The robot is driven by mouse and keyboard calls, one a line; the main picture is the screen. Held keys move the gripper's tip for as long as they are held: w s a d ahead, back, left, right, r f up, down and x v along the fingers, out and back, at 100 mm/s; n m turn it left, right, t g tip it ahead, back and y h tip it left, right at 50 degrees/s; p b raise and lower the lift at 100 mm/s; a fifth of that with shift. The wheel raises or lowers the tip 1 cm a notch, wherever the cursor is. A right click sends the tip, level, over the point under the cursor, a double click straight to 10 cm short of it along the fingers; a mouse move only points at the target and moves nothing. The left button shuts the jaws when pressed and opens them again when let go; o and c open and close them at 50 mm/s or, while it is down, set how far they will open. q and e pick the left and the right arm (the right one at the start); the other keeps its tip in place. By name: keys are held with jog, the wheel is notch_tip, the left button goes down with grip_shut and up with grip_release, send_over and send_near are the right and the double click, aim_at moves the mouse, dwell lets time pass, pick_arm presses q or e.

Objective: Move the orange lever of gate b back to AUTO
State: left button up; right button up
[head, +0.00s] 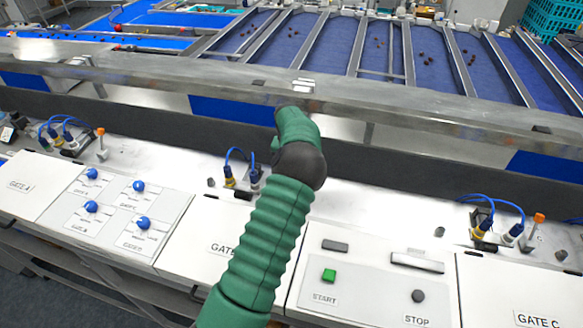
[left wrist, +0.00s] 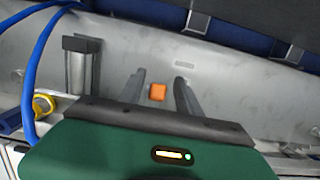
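The orange lever of gate b (left wrist: 157,91) shows in the left wrist view as a small orange knob over grey metal. My left gripper (left wrist: 160,84) is open, with one grey finger on each side of the lever and a gap visible on both sides. In the head view my green left arm reaches up from the bottom to my left gripper (head: 297,125), behind the GATE B box (head: 205,235). The arm hides this lever and the fingertips there. The AUTO mark cannot be seen. My right gripper is not in view.
Blue cables with a yellow connector (head: 229,178) stand left of my arm; a blue cable (left wrist: 35,70) also runs near the gripper. Other orange levers stand at gate A (head: 101,135) and gate C (head: 540,218). The START/STOP panel (head: 370,270) lies right of my arm.

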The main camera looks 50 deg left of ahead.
pick_arm(q)
jog(key=shift+a, duration=0.15)
jog(key=r+b, duration=0.1)
jog(key=r, duration=0.1)
jog(key=r+b, duration=0.2)
jog(key=r, duration=0.1)
jog(key=s+r+b, duration=0.1)
jog(key=r, duration=0.1)
jog(key=shift+d+r, duration=0.3)
jog(key=shift+r, duration=0.1)
notch_tip(320, 180, up, 9)
jog(key=s+b, duration=0.1)
jog(key=shift+d+f, duration=0.15)
jog(key=shift+d, duration=0.2)
jog(key=shift+f, duration=0.1)
